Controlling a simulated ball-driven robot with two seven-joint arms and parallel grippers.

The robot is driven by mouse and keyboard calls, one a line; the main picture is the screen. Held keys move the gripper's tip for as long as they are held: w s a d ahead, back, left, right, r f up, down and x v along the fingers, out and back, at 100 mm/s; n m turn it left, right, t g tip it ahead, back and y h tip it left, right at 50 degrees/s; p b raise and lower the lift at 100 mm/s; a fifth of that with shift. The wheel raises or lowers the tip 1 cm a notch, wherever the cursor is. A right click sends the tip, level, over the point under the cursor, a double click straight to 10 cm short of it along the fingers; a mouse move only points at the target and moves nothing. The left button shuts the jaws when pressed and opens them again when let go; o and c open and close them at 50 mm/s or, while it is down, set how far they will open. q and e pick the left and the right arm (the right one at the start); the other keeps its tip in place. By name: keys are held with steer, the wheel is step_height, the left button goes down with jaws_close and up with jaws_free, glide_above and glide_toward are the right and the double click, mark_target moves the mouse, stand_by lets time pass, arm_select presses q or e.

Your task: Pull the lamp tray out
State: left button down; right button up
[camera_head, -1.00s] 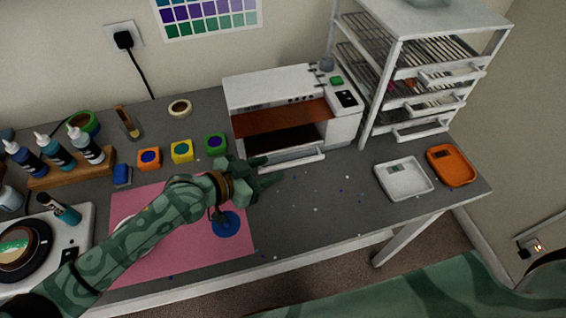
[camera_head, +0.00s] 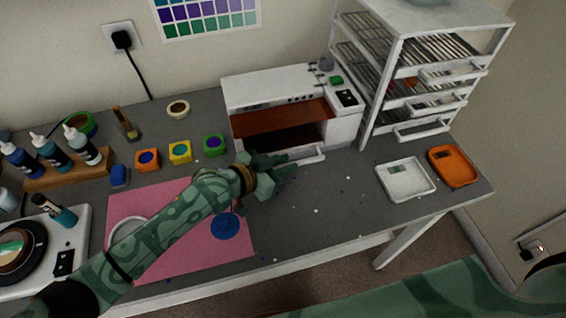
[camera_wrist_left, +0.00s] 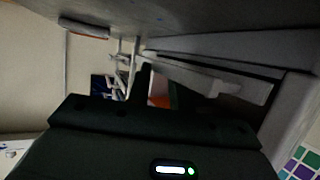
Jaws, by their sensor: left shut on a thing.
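The white lamp (camera_head: 275,88) with an orange-brown front cover stands at the back of the table, its opening dark below. The lamp tray (camera_head: 312,154) sits low at the lamp's front, its pale handle bar showing right of my fingers. My left gripper (camera_head: 288,163) is shut on the tray's handle, and its fingers hide the handle's left part. In the left wrist view, the pale handle bar (camera_wrist_left: 205,80) runs beside a dark finger. The tray's inside is hidden. My right gripper is not in view.
A white rack (camera_head: 382,95) with drawers stands right of the lamp. Several paint cubes (camera_head: 180,152) stand left of the lamp. A pink mat (camera_head: 190,250) lies under my left arm. Table right of the mat is mostly clear.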

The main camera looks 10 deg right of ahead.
arm_select(q)
steer(key=s+p, duration=0.1)
steer(key=s, duration=0.1)
steer(key=s+p, duration=0.4)
steer(key=shift+s+r, duration=0.15)
steer(key=shift+r, duration=0.15)
steer(key=s+p, duration=0.1)
steer(key=s, duration=0.1)
steer(key=s+p, duration=0.1)
steer(key=s, duration=0.2)
steer(key=s+p, duration=0.2)
steer(key=shift+s+d+f, duration=0.15)
steer(key=shift+s+f, duration=0.15)
steer(key=shift+s, duration=0.05)
steer(key=shift+s+f, duration=0.15)
steer(key=shift+s, duration=0.25)
steer(key=c, duration=1.3)
jaws_free()
steer(key=shift+w, duration=0.1)
